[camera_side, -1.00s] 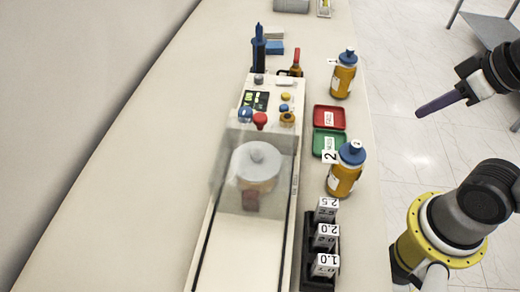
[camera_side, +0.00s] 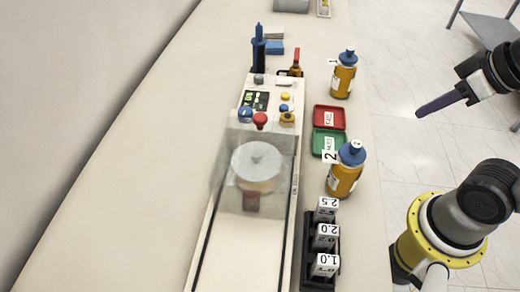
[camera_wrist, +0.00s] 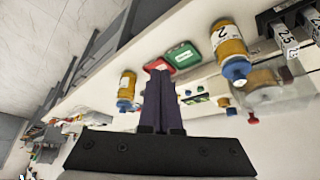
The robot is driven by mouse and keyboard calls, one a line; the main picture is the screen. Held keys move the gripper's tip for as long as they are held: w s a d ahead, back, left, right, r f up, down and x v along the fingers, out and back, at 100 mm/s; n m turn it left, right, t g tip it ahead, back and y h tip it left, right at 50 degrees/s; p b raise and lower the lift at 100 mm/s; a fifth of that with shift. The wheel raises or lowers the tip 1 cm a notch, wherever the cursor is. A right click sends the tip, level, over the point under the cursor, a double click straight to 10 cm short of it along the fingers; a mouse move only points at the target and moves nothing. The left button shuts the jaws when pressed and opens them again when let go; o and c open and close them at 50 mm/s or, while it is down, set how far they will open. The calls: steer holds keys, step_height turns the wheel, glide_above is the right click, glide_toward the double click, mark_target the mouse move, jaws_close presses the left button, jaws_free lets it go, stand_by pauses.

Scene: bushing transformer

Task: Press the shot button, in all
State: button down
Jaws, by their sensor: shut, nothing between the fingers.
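The test machine's control panel (camera_side: 270,100) stands on the bench with a small dark screen and several coloured buttons, among them blue, red and yellow ones. No label that reads as the shot button is legible. The panel also shows in the wrist view (camera_wrist: 196,93), small and partly behind my fingers. My gripper (camera_side: 420,112) is shut and empty, a dark purple pair of fingers off to the right of the bench, well apart from the panel. In the wrist view its fingers (camera_wrist: 160,76) lie together and point toward the bench.
Orange bottles with blue caps, labelled 1 (camera_side: 343,78) and 2 (camera_side: 345,172), stand right of the machine. Red (camera_side: 329,110) and green (camera_side: 327,152) trays lie between them. White numbered blocks (camera_side: 326,236) stand in a black rack. The bench's left side (camera_side: 130,190) is clear.

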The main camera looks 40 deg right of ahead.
stand_by(0.3)
steer(key=w+a+r+m+t+y, duration=0.1)
steer(key=w+a+r+m+t, duration=0.15)
steer(key=w+m, duration=0.5)
steer(key=w+a+r+m+t+y, duration=0.15)
steer(key=w+a+r+m, duration=0.25)
steer(key=w+m, duration=0.4)
steer(key=w+a+f+m+g+y, duration=0.1)
steer(key=w+a+f+m, duration=0.5)
steer(key=a, duration=0.1)
steer(key=shift+w+a+f+y, duration=0.2)
steer(key=shift+w+f+y, duration=0.05)
steer(key=shift+y, duration=0.1)
steer(key=shift+f, duration=0.1)
steer(key=shift+f, duration=4.25)
